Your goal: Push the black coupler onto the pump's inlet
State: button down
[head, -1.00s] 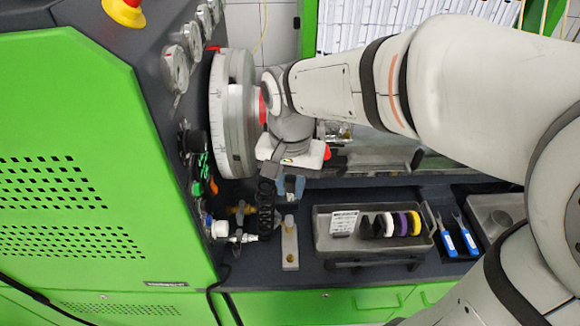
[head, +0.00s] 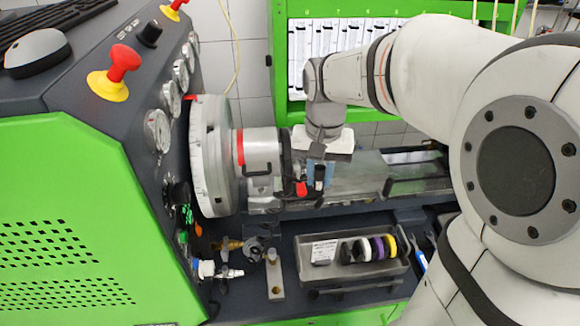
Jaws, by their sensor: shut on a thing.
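My gripper (head: 320,176) hangs from the wrist with its blue fingers pointing down. It is shut on a small dark piece, which looks like the black coupler (head: 320,184); the fingers hide part of it. The pump (head: 262,150) is a silver body with a red band, mounted against the large round metal plate at left. A red part (head: 301,188) shows just left of my fingers, at the pump's right side. My gripper is beside the pump's right end. I cannot make out the inlet, nor whether the coupler touches it.
Below, a grey tray (head: 308,271) holds several black, purple, white and yellow rings. A small metal stand (head: 274,275) is left of it. A metal trough (head: 370,174) extends right of the pump.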

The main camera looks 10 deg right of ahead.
jog(key=w+d, duration=0.3)
jog(key=d, duration=0.2)
jog(key=w+p, duration=0.1)
jog(key=w, duration=1.3)
jog(key=shift+a, duration=0.2)
notch_tip(320, 180, down, 8)
jog(key=b, duration=0.4)
jog(key=shift+s+b, duration=0.1)
jog(key=shift+b, duration=0.3)
jog(key=shift+f+b, duration=0.75)
jog(key=shift+f, duration=0.55)
dwell(0.7)
jog(key=c, duration=1.2)
grip_release()
jog(key=shift+o, duration=0.7)
